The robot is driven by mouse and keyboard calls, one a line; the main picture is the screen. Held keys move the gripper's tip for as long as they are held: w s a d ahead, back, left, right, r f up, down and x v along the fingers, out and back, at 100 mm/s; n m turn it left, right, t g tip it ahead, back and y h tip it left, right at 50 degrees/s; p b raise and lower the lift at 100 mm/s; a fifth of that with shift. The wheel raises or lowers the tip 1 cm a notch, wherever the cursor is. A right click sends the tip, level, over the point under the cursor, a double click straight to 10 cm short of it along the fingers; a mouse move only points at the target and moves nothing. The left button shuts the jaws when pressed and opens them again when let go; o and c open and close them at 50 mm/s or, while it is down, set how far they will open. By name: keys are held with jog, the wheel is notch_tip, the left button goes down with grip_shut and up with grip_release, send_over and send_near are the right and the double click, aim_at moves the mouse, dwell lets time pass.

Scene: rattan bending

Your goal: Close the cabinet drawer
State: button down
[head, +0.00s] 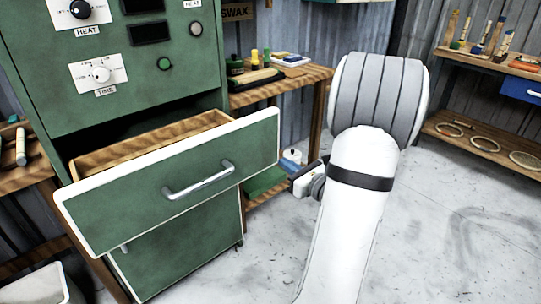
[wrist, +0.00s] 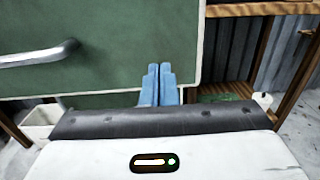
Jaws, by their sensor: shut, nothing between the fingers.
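The green cabinet drawer (head: 170,185) with a white rim and wooden inner walls stands pulled out of the green cabinet (head: 190,255). Its silver bar handle (head: 199,181) is on the front, and a dark gap shows behind the drawer. My gripper (wrist: 158,72) shows in the wrist view with its two blue fingers together and nothing between them. The fingers overlap the lower right part of the drawer front (wrist: 110,40), right of the handle (wrist: 38,55). I cannot tell whether they touch it. In the head view the fingertips are hidden; my wrist is right of the drawer.
A wooden shelf (head: 310,75) with bottles and brushes stands right of the cabinet. Another wooden bench (head: 480,58) with tools and rings is at the far right. A white bin (head: 40,285) is at the lower left. The concrete floor (head: 460,220) on the right is clear.

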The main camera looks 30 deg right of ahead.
aim_at(263, 149)
jog(key=w, duration=0.5)
jog(key=w+a, duration=0.1)
jog(key=w, duration=0.1)
jog(key=shift+w+b, duration=0.15)
jog(key=shift+b, duration=0.15)
